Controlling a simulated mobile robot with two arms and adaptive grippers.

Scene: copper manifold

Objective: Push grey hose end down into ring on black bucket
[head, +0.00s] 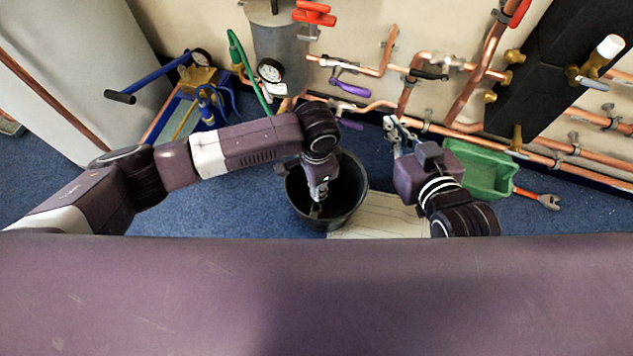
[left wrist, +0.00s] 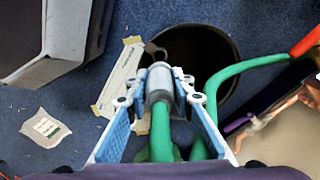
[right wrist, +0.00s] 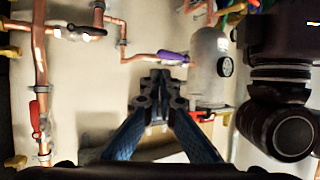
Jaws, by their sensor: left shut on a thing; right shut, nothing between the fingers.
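The black bucket (head: 348,208) stands on the blue floor, and its dark mouth also shows in the left wrist view (left wrist: 228,55). My left gripper (head: 318,193) is over the bucket in the head view. In the left wrist view it is shut on the grey hose end (left wrist: 160,85), a cylinder on a green hose (left wrist: 161,130). The hose end shows in front of the bucket's near-left rim. My right gripper (right wrist: 157,82) is shut and empty, right of the bucket in the head view (head: 393,130).
A cream board (head: 385,215) lies beside the bucket. A green tray (head: 482,170) and an orange-handled wrench (head: 545,201) are to the right. Copper pipes (head: 460,115) line the wall behind. A blue-handled tool (head: 160,75) stands at the left.

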